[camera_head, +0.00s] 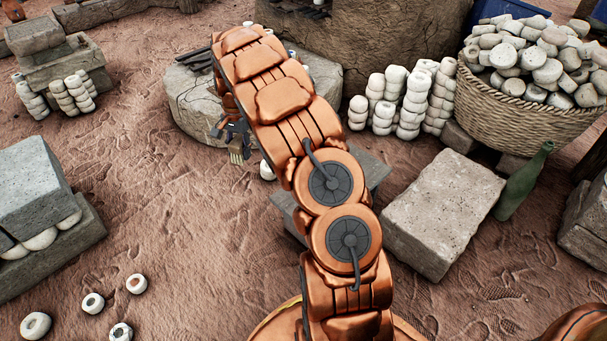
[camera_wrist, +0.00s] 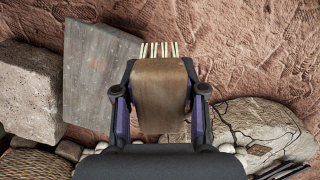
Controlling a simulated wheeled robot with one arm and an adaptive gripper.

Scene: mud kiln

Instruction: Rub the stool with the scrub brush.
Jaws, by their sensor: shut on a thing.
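My gripper (camera_head: 230,130) is shut on the scrub brush, left of my arm in the head view. The scrub brush (camera_wrist: 160,90) has a brown body between the fingers and pale bristles at its far end. The bristles (camera_head: 236,154) point down in the head view. A flat grey top, which I take for the stool (camera_head: 287,212), is mostly hidden behind my arm. It shows more fully in the wrist view (camera_wrist: 92,75), left of the brush. The brush overlaps its right edge there, but the head view shows the brush apart from it.
A round stone slab (camera_head: 195,105) with dark rods stands behind the gripper. A pale stone block (camera_head: 440,212) and a green bottle (camera_head: 523,182) are at right. A basket (camera_head: 520,115) of clay pieces stands behind.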

